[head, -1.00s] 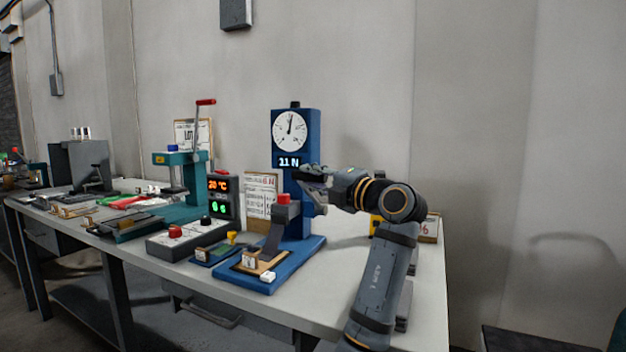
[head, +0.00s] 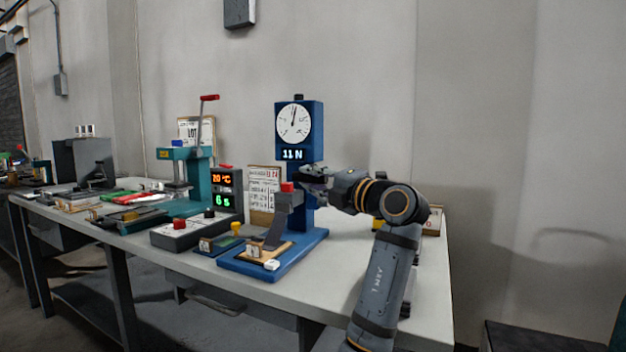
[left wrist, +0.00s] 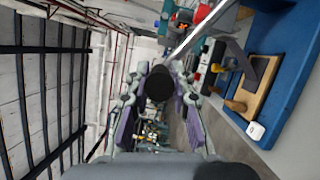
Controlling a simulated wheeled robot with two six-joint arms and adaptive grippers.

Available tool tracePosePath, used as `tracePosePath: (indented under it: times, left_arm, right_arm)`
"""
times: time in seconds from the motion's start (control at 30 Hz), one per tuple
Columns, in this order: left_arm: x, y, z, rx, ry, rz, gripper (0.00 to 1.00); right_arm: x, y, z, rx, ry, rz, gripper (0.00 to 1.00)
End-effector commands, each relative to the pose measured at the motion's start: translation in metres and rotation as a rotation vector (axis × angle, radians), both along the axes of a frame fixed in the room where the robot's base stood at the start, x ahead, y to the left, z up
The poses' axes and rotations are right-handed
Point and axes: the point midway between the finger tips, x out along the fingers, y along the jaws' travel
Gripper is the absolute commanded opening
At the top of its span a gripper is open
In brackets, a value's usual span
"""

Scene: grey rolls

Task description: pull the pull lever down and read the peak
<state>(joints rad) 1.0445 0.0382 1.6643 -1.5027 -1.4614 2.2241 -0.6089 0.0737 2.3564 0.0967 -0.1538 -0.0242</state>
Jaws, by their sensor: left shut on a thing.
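The blue tester (head: 283,125) stands on the bench with a round white dial (head: 293,123) and a display (head: 292,154) that reads 11 N. The dial needle points near the top. A grey clamp with a red top (head: 287,187) sits low on its front, with a grey strip below it. My left gripper (head: 315,175) is at the tester's right side, below the display. In the left wrist view, its fingers are shut around a black round knob (left wrist: 159,83), the end of the pull lever. My right gripper is not in view.
A teal press with a red-tipped handle (head: 208,98) stands left of the tester. Beside it is a control box (head: 222,190) showing 20 °C and 6 s. A notice card (head: 263,190) stands behind. The bench's front right (head: 330,280) is clear.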

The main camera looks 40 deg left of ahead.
Motion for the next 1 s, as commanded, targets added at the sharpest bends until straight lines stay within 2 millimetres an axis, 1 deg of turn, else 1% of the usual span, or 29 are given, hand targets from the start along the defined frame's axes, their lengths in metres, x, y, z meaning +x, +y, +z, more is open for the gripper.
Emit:
tracePosePath:
  times: [0.03,0.43,0.47,0.6,0.63,0.9,1.0]
  left_arm:
    - [0.0017,-0.0003,-0.0035,-0.005,0.008,-0.003,0.00]
    - [0.0019,-0.0003,-0.0035,-0.005,0.007,-0.003,0.00]
    - [0.0019,-0.0003,-0.0035,-0.005,0.007,-0.004,0.23]
    - [0.0015,-0.0004,-0.0029,-0.004,0.005,-0.003,0.42]
    - [0.0014,-0.0003,-0.0027,-0.003,0.004,-0.002,0.45]
    - [0.0007,-0.0007,-0.0014,-0.002,0.002,-0.001,0.45]
    - [0.0011,-0.0085,-0.0025,-0.003,0.002,-0.006,0.45]
  right_arm:
    - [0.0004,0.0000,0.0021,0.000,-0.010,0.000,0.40]
    - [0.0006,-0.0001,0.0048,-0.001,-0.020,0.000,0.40]
    - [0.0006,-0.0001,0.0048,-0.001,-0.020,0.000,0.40]
    - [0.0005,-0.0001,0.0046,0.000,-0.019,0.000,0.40]
    - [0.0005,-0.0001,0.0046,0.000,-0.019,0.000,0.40]
    - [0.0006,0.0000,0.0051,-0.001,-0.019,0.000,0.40]
    - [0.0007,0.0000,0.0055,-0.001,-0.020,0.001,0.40]
